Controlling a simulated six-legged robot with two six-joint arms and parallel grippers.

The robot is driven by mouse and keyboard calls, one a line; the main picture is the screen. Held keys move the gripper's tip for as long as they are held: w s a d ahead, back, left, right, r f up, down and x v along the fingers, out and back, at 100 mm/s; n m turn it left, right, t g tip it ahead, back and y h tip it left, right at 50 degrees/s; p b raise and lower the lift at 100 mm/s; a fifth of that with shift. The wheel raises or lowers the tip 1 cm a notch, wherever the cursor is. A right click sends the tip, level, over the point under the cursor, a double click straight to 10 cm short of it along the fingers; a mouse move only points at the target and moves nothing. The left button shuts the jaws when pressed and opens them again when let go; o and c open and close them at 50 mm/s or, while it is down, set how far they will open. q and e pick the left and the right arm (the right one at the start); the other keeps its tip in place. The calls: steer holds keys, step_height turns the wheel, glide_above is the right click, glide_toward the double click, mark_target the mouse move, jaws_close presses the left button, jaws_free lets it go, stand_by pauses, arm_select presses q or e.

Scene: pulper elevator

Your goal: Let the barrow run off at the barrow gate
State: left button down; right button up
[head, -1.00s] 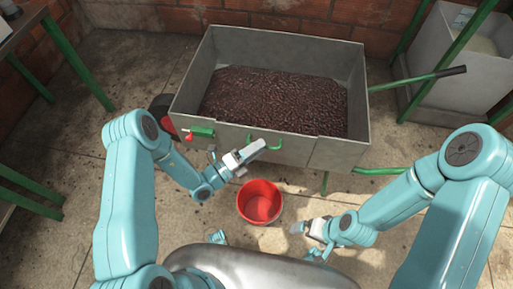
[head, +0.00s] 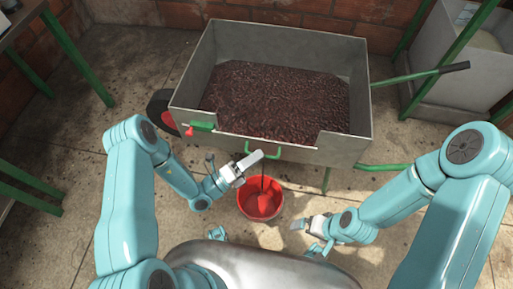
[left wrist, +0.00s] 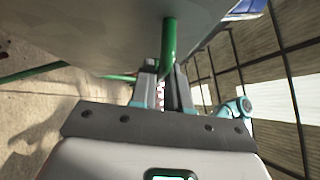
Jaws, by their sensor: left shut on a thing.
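The grey metal barrow (head: 345,155) is full of dark reddish-brown mass (head: 270,100). Its front wall has a gate with a green handle (head: 290,153), which also shows between the fingers in the left wrist view (left wrist: 168,45). My left gripper (head: 255,160) is shut on this handle. The wall's top edge is lower along the gate.
A green latch with a red knob (head: 197,128) sits on the barrow's front left. The barrow's wheel (head: 162,112) is at its left, its handles (head: 425,76) at the right. A grey bin (head: 440,70) stands at right, green table legs at left.

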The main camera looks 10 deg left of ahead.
arm_select(q)
steer(key=s+f+b, duration=0.1)
steer(key=s+f, duration=0.3)
steer(key=s, duration=0.1)
steer(key=shift+f, duration=0.3)
arm_select(e)
steer(key=shift+f, duration=0.7)
steer(key=shift+c, duration=0.3)
